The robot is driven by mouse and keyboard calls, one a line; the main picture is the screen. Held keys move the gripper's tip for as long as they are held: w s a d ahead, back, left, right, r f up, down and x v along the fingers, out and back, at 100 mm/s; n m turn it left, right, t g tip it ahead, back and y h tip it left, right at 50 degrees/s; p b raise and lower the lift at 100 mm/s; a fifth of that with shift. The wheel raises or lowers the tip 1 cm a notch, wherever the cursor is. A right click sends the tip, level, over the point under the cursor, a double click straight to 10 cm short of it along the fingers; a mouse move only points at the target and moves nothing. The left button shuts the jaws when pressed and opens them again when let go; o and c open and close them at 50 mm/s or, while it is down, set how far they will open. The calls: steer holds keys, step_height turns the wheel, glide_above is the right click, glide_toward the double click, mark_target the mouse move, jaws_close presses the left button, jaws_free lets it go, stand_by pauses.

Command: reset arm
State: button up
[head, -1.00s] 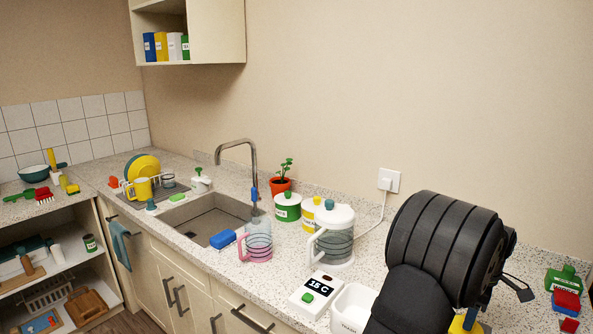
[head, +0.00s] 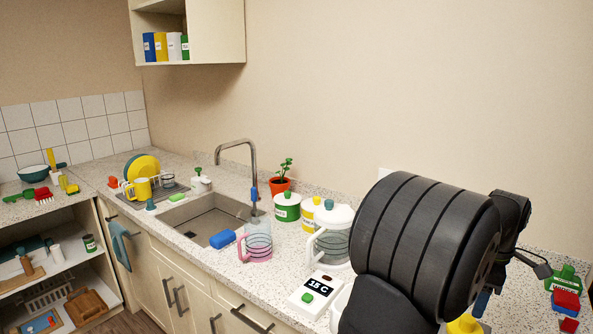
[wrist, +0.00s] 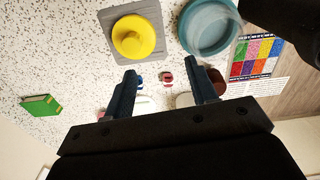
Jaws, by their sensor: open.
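My gripper (wrist: 165,90) shows in the wrist view with its two dark fingers spread apart and nothing between them. A small red and white item (wrist: 166,78) lies on the speckled counter beyond the fingertips, apart from them. In the head view my dark arm fills the lower right and hides my gripper and part of the counter behind it.
In the wrist view a yellow round thing on a grey square (wrist: 134,38), a teal bowl (wrist: 207,25) and a green block (wrist: 41,106) lie around. The head view shows a kettle (head: 333,235), a pink-handled jug (head: 257,243) and the sink (head: 208,215).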

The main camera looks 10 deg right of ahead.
steer(key=s+a+f+n, duration=0.2)
steer(key=s+a, duration=0.4)
steer(key=shift+a+f, duration=0.3)
steer(key=shift+f, duration=0.1)
